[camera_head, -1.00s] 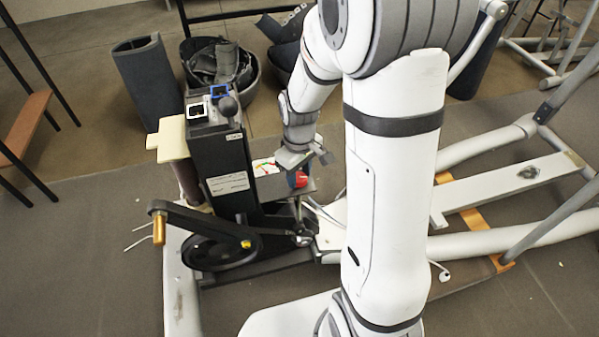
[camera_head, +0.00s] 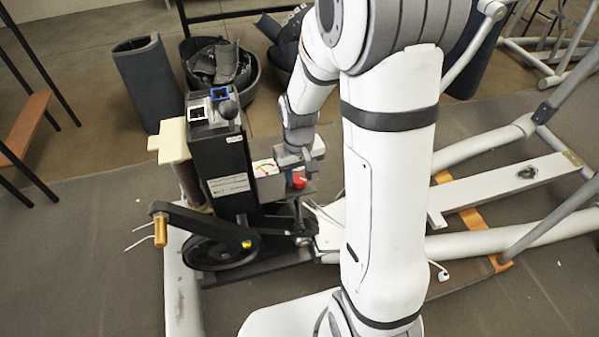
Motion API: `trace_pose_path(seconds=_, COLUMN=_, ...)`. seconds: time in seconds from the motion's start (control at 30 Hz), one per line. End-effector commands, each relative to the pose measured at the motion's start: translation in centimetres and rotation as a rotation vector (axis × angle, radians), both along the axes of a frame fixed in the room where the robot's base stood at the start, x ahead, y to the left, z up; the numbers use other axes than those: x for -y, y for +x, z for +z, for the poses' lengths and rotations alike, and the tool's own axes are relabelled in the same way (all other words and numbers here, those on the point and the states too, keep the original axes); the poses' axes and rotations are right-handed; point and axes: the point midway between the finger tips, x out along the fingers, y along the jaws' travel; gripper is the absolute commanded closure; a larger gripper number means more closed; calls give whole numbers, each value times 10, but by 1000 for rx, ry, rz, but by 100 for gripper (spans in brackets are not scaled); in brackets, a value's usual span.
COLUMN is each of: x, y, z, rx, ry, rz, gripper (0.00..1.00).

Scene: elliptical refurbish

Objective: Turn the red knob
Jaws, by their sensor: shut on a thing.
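The red knob (camera_head: 299,180) shows just below my gripper, on a small grey bracket at the right side of the black machine column (camera_head: 228,165). My gripper (camera_head: 300,164) points down at the knob from above and is shut on it. The fingertips are small in the view, and the knob's far side is hidden by them. A white gauge with a coloured dial (camera_head: 265,168) sits to the left of the knob.
A black crank arm with a brass handle (camera_head: 160,228) sticks out at the left. White frame tubes (camera_head: 485,145) and an orange bar (camera_head: 470,218) lie to the right. Black bins (camera_head: 222,75) stand behind. Bare floor is at the lower left.

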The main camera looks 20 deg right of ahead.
Motion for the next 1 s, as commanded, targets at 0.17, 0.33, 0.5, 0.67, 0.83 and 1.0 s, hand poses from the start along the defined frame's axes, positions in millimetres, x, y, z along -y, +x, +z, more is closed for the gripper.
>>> trace_pose_path(seconds=0.17, x=0, y=0, z=1, rx=0, ry=0, rz=-111, gripper=85)
trace_pose_path(seconds=0.33, x=0, y=0, z=0, rx=0, ry=0, rz=-186, gripper=85)
trace_pose_path(seconds=0.5, x=0, y=0, z=0, rx=0, ry=0, rz=-227, gripper=85)
trace_pose_path(seconds=0.67, x=0, y=0, z=0, rx=0, ry=0, rz=-240, gripper=85)
trace_pose_path(seconds=0.83, x=0, y=0, z=0, rx=0, ry=0, rz=-240, gripper=85)
trace_pose_path(seconds=1.0, x=0, y=0, z=0, rx=1, ry=0, rz=-240, gripper=60)
